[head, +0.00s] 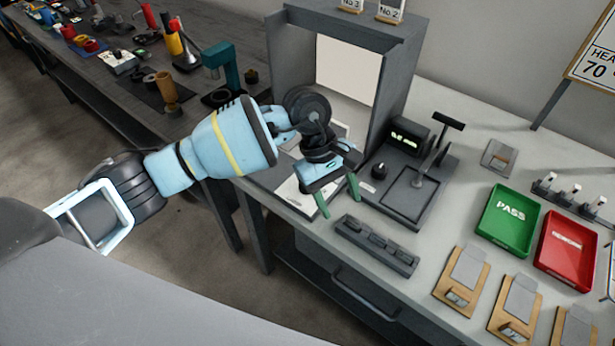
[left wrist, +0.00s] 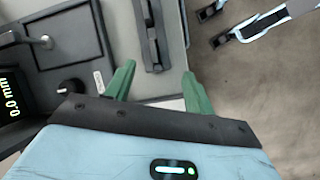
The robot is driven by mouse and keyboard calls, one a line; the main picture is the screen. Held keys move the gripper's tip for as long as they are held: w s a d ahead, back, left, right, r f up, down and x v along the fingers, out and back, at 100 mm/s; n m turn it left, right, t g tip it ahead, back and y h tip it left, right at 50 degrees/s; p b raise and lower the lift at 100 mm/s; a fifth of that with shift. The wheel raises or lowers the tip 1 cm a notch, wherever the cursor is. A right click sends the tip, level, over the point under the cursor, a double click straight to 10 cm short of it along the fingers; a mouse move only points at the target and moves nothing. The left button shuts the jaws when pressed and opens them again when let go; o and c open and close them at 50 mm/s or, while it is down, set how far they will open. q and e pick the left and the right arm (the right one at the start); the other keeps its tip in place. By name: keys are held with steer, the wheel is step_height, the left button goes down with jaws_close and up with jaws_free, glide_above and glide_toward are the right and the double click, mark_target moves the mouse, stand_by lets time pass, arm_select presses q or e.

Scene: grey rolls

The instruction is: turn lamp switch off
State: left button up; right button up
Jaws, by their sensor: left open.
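My left gripper (head: 338,198) is open and empty, its green fingers pointing down near the bench's front edge, in front of the grey booth. A dark strip with several rocker-like parts (head: 377,245) lies on the bench just right of the fingers; it also shows in the left wrist view (left wrist: 148,35), ahead of the left gripper (left wrist: 158,76), apart from it. I cannot tell whether this strip holds the lamp switch. The booth (head: 398,75) has a bright pale back panel (head: 348,70). My right gripper is not in view.
A dark gauge with a lit display (head: 405,137) and a knob (head: 379,171) stands beside the gripper. A green PASS tray (head: 510,222), a red tray (head: 567,250) and clipboard-like boards (head: 461,283) lie further right. A second bench (head: 110,95) with tools runs back left.

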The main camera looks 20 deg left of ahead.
arm_select(q)
steer(key=w+a+r+y, duration=0.1)
steer(key=w+a, duration=0.1)
steer(key=a, duration=0.1)
steer(key=w+a+r+m+t+y, duration=0.1)
steer(key=w+a+y, duration=0.1)
steer(key=a, duration=0.1)
steer(key=w+a+r+t+y, duration=0.1)
steer(key=w+a+r, duration=0.1)
steer(key=shift+a+m+y, duration=0.3)
steer(key=shift+a+y, duration=0.1)
steer(key=shift+f, duration=3.95)
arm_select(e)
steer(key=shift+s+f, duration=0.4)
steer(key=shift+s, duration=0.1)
arm_select(q)
steer(key=c, duration=1)
steer(key=shift+o, duration=0.2)
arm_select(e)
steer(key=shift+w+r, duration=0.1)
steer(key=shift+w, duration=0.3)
